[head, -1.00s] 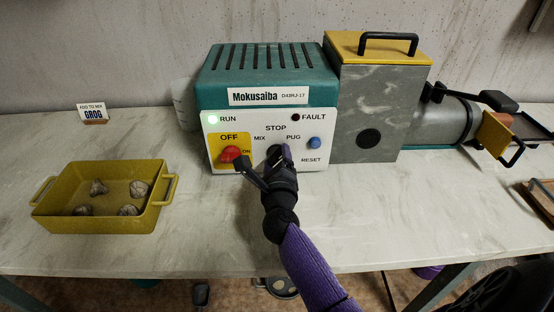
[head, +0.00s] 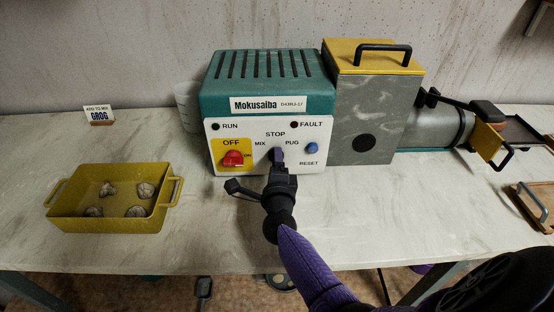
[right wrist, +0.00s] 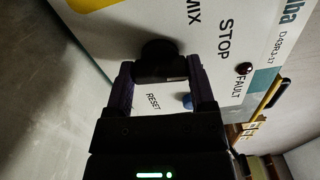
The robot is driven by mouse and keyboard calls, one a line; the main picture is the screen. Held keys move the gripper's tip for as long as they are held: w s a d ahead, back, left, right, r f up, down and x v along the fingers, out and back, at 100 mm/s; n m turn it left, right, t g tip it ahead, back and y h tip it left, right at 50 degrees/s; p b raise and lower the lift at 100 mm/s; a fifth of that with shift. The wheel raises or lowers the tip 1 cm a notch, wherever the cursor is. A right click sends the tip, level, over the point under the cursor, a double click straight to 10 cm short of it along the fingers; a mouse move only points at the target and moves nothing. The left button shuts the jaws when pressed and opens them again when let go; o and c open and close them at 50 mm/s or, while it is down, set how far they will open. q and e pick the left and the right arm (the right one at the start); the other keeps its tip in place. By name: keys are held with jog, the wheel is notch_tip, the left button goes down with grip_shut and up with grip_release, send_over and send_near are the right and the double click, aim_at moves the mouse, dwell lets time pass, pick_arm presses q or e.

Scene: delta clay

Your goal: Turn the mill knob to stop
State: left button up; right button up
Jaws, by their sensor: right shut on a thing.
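The mill knob is black and round and sits on the white panel of the Mokusaiba machine, below the word STOP and between MIX and PUG. It shows in the right wrist view (right wrist: 158,54), with the fingers on both sides of its grip. In the head view it is mostly hidden behind my right gripper (head: 278,156). My right gripper (right wrist: 160,70) is shut on the knob. I cannot read where the knob's pointer stands. The RUN lamp (head: 215,126) is dark, and the FAULT lamp (head: 294,125) is dark red. My left gripper is not in view.
The red OFF/ON switch (head: 233,158) is left of the knob, and the blue RESET button (head: 312,147) is to its right. A yellow tray (head: 85,218) with several lumps stands at the left. A wooden board (head: 527,208) lies at the right. The tabletop in front is mostly clear.

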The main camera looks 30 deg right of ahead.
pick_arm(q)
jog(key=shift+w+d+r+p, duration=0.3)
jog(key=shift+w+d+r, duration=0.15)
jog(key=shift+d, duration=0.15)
pick_arm(e)
jog(key=shift+n, duration=0.7)
jog(key=shift+f, duration=0.1)
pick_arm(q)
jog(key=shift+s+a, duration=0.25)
pick_arm(e)
jog(key=o, duration=1)
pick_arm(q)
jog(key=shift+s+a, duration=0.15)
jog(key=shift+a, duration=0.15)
pick_arm(e)
jog(key=shift+o, duration=1)
jog(key=p+v, duration=0.2)
jog(key=v, duration=0.7)
jog(key=shift+s+a, duration=0.3)
jog(key=shift+s, duration=0.1)
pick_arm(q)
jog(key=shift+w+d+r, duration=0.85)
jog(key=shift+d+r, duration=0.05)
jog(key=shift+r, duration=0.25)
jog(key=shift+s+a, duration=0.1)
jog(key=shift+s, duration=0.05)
